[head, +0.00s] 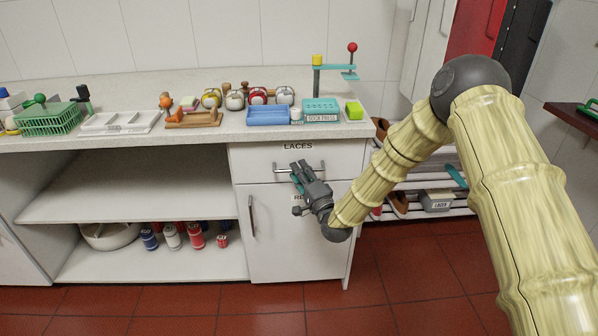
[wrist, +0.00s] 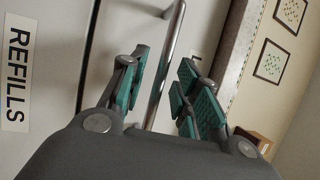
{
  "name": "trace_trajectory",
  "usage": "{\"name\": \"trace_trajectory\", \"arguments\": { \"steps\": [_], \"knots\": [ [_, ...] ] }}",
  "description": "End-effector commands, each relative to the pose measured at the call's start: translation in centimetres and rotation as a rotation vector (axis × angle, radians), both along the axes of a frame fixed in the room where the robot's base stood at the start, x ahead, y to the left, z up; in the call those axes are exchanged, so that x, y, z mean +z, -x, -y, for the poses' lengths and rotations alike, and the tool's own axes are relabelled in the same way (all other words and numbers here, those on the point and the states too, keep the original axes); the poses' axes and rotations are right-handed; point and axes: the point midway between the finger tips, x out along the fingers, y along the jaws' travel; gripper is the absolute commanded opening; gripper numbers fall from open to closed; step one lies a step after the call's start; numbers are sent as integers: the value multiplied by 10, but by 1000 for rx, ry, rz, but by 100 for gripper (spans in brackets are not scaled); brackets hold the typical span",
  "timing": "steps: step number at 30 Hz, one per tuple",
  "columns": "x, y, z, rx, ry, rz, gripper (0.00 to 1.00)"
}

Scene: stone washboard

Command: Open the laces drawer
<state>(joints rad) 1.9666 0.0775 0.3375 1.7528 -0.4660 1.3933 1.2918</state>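The laces drawer (head: 265,158) is a white front under the counter top, labelled LACES, and looks flush with the cabinet. Its metal bar handle (head: 281,168) is partly hidden behind my gripper (head: 299,168). In the wrist view the handle (wrist: 174,45) runs between the two teal-padded fingers of my gripper (wrist: 164,72). The fingers are apart, one on each side of the bar, with gaps showing. I cannot tell whether either pad touches it.
Below the drawer is a cabinet door (head: 285,245) with a vertical handle and a REFILLS label (wrist: 17,75). Open shelves (head: 150,205) with bottles stand to the left. The counter (head: 215,135) holds trays and brushes. A shoe rack (head: 420,190) stands at right. The red floor in front is clear.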

Motion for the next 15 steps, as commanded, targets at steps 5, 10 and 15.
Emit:
{"name": "trace_trajectory", "arguments": {
  "steps": [5, 10, 15],
  "knots": [
    [1, -8, -4, -1, 0, -1, 32],
    [2, -9, -4, -1, 0, -1, 32],
    [2, -9, -4, -1, 0, -1, 23]
  ]
}}
